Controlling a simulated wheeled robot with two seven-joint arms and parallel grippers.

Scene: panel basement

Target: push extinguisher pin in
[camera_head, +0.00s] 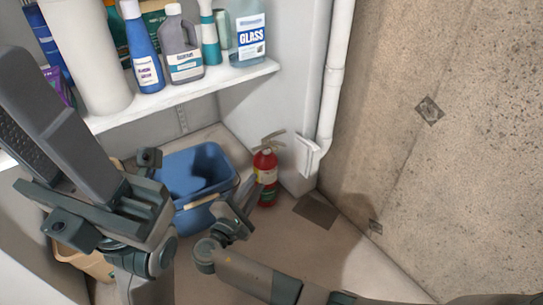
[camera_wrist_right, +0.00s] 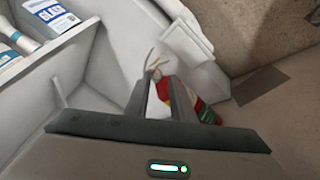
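My right gripper (camera_head: 246,194) is low in front of the extinguisher's left side. In the right wrist view its two fingers (camera_wrist_right: 160,88) are apart, with part of the extinguisher (camera_wrist_right: 188,101) showing beyond and between them. I cannot tell whether they touch it. My left gripper (camera_head: 45,95) looms large at left; its finger gap is unclear.
A blue bucket (camera_head: 195,167) stands close left of the extinguisher, near my right gripper. A white shelf (camera_head: 190,92) with several bottles hangs above. A white pipe (camera_head: 335,75) and a concrete wall (camera_head: 450,130) bound the right. Floor is clear in front right.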

